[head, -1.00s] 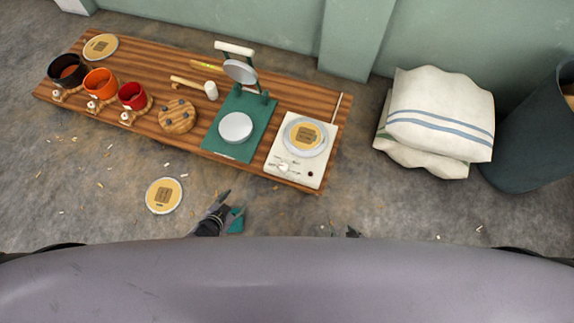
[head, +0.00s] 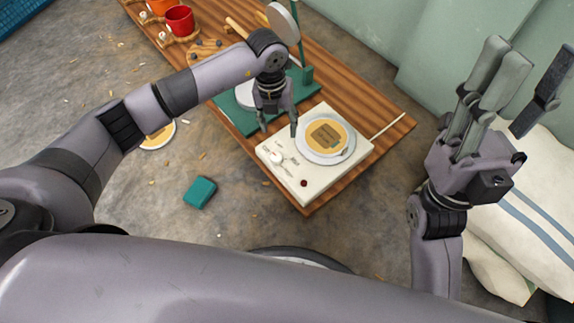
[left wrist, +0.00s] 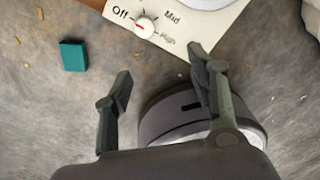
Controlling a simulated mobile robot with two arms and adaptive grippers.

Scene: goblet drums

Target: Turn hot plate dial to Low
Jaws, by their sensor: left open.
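The white hot plate (head: 330,176) sits at the near right end of the wooden board, with a round yellow-labelled disc (head: 325,138) on top. Its white dial (head: 277,157) is at the front left corner. In the left wrist view the dial (left wrist: 146,26) shows a red mark on its left side, toward "Off"; "Mid" and "High" are readable, and I cannot make out "Low". My left gripper (head: 279,131) is open and empty, above and just behind the dial in the head view. My right gripper (head: 531,65) is open and empty, raised at right.
A teal block (head: 200,192) lies on the floor left of the hot plate. A green stand (head: 307,76) is behind my left gripper. A cord or stick (head: 388,126) extends right from the hot plate.

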